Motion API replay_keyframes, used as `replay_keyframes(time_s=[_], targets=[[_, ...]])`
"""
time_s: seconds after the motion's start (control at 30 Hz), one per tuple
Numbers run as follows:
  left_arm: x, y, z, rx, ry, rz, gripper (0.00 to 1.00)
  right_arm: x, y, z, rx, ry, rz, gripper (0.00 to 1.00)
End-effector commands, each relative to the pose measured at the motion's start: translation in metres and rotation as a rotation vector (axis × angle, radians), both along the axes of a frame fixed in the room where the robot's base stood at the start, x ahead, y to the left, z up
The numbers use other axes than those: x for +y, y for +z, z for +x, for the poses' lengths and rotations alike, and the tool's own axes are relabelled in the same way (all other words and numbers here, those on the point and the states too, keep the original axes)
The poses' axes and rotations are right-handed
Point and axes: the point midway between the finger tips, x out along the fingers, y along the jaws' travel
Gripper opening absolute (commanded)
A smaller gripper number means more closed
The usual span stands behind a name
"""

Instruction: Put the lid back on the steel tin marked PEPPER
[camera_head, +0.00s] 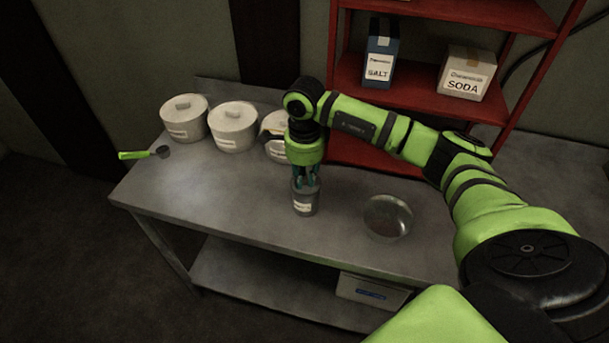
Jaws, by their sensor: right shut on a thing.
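The small steel tin (304,203) stands upright on the steel table, with a pale label on its front that is too small to read. My right gripper (306,182) points straight down over the tin's top, its fingers shut on what seems to be the lid. The fingers and the tin's dark top hide most of the lid, so I cannot tell whether it is seated on the rim. My left gripper is not in view.
Three white lidded pots (233,129) stand along the back left, one partly behind my right arm. A green-handled scoop (137,155) lies at the left. A round shiny dish (387,217) sits right of the tin. A red shelf (415,90) holds boxes behind.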

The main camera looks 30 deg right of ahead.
Motion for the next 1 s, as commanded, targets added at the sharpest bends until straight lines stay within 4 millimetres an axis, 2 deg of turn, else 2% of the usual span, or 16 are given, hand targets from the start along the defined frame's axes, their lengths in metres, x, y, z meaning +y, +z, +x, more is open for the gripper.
replay_keyframes(time_s=[0.9,0.93,0.97,1.0], targets=[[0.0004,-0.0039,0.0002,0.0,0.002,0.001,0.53,0.0,0.0001,0.0004,-0.001,0.0,0.0,0.05],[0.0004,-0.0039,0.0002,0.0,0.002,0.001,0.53,0.0,0.0001,0.0004,-0.001,0.0,0.0,0.3],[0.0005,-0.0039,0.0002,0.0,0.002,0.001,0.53,0.0,0.0001,0.0004,-0.001,0.0,0.0,0.42],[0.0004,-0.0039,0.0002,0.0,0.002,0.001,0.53,0.0,0.0001,0.0004,-0.001,0.0,0.0,0.46]])
